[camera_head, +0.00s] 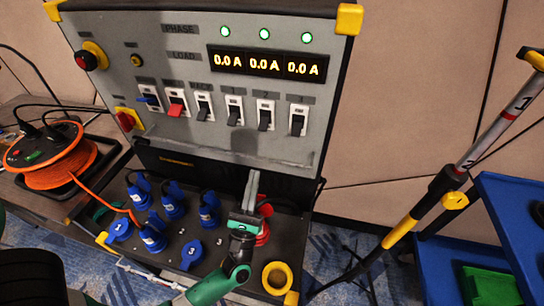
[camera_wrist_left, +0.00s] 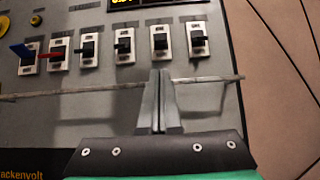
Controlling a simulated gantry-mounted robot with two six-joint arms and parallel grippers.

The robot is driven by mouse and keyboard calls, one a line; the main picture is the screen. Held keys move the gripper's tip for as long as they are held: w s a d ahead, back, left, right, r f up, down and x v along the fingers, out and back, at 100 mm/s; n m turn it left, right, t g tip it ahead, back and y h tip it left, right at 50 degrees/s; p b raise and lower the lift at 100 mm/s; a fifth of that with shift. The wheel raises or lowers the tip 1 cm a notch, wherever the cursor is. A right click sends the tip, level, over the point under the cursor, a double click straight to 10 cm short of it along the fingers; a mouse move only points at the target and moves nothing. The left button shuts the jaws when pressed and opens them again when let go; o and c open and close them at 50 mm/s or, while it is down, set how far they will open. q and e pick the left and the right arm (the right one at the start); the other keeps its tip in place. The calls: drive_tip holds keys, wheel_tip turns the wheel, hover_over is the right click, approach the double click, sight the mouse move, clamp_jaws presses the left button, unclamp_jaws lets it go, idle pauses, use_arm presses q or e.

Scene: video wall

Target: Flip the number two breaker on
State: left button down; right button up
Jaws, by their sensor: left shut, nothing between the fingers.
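The panel carries a row of switches in white frames. The breaker under what looks like the "2" label (camera_head: 265,114) has a black lever hanging down. It also shows in the left wrist view (camera_wrist_left: 161,41), just beyond my fingertips. My left gripper (camera_head: 253,182) is shut and empty, pointing up toward the panel below the breaker row. In the left wrist view the closed fingers (camera_wrist_left: 160,75) are roughly in line with this breaker and appear apart from it. My right gripper is not in view.
Neighbouring breakers (camera_head: 235,110) and (camera_head: 298,119) flank it closely. Blue sockets (camera_head: 173,205) and a yellow ring (camera_head: 277,277) sit on the lower shelf. An orange cable reel (camera_head: 50,160) is at left, a blue cart (camera_head: 510,215) at right. Displays (camera_head: 266,65) read 0.0 A.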

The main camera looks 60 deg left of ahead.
sight(264, 124)
use_arm(q)
drive_tip(key=p+x, duration=0.1)
drive_tip(key=x, duration=0.9)
drive_tip(key=shift+w+a, duration=0.1)
idle(0.4)
